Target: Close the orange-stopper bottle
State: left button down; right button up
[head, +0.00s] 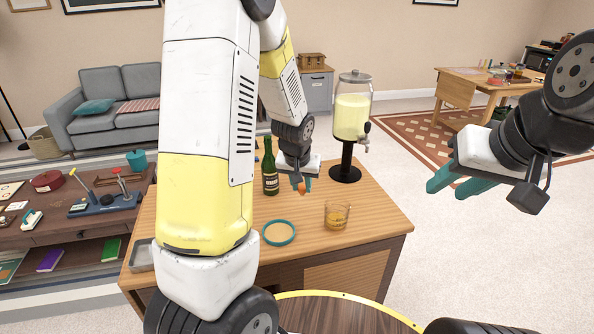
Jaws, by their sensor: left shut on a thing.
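A green bottle (270,178) with a dark label stands upright on the wooden counter (355,215). No stopper shows on its neck. My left gripper (303,184) is just right of the bottle, pointing down over the counter. It is shut on a small orange stopper (301,188), which sits between its teal fingertips, lower than the bottle's mouth. My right gripper (455,184) is off to the right, past the counter's edge, with its teal fingers apart and empty.
A glass with amber drink (337,214) and a teal-rimmed round coaster (278,233) are on the counter in front. A drink dispenser (352,112) on a black stand is behind right. A grey tray (143,256) lies at the left edge. The counter's right part is clear.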

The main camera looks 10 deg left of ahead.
aim_at(270, 182)
jog(key=u, duration=1.35)
jog(key=l+u, duration=0.2)
jog(key=l, duration=1.25)
jog(key=j+u, duration=0.15)
jog(key=l+z, duration=0.15)
